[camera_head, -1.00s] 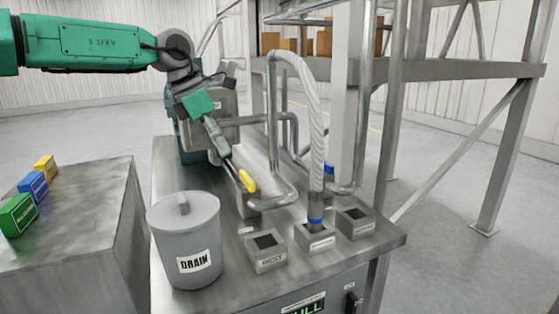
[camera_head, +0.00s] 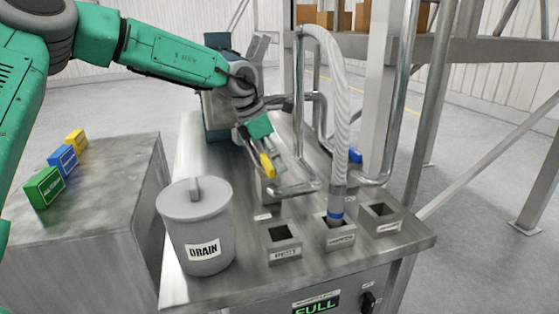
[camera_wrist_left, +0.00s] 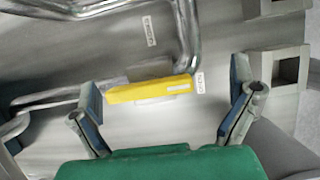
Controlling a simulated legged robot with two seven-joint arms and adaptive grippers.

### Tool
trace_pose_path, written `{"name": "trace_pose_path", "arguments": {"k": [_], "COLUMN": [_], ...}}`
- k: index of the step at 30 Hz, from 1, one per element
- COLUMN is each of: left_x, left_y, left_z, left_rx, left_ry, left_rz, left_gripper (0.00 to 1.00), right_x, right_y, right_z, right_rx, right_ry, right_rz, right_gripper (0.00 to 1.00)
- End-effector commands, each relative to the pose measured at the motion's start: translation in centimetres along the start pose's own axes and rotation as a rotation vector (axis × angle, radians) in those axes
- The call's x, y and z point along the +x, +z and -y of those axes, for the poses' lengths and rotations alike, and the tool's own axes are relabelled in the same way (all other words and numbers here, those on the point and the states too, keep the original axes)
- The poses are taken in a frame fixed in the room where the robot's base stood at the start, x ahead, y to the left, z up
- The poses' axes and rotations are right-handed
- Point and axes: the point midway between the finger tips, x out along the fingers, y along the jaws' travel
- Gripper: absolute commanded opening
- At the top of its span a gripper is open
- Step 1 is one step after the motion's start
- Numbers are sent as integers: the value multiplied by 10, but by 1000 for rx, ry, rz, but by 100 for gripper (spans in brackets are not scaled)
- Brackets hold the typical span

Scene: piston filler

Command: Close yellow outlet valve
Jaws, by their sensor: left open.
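The yellow valve handle (camera_head: 267,165) is on the metal pipework on the machine's top. In the left wrist view, the yellow handle (camera_wrist_left: 150,90) lies nearly level, one end beside a small white label (camera_wrist_left: 200,82) too small to read surely. A second label (camera_wrist_left: 150,30) stands farther up the plate. My left gripper (camera_head: 258,138) is just above and behind the handle. In the wrist view, my open left gripper (camera_wrist_left: 163,95) has one finger on each side of the handle's ends, with gaps, holding nothing. My right gripper is not in view.
Bent steel pipes (camera_head: 300,110) and a ribbed hose (camera_head: 338,120) rise close to the handle's right. A blue handle (camera_head: 355,156) is farther right. A lidded DRAIN bucket (camera_head: 188,232) stands in front left. Square sockets (camera_head: 283,250) line the front. Coloured blocks (camera_head: 63,160) sit on a left table.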

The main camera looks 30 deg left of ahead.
Motion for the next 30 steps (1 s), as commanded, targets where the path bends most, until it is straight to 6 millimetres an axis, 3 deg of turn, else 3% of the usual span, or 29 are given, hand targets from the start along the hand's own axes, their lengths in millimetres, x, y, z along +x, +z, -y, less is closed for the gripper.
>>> {"name": "trace_pose_path", "arguments": {"k": [6,14,15,18,30], "left_x": [18,20,20,19,18], "left_y": [-4,7,8,8,3], "left_z": [-5,4,5,5,3], "left_rx": [-6,-1,0,0,-1], "left_ry": [-3,12,12,9,2], "left_rz": [2,-11,-11,-9,-3], "left_gripper": [100,100,93,59,58], "right_x": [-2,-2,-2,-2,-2], "right_y": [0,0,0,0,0], "right_z": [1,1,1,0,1], "right_rx": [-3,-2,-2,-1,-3], "right_ry": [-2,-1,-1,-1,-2], "right_rz": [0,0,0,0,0], "right_gripper": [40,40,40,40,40]}}
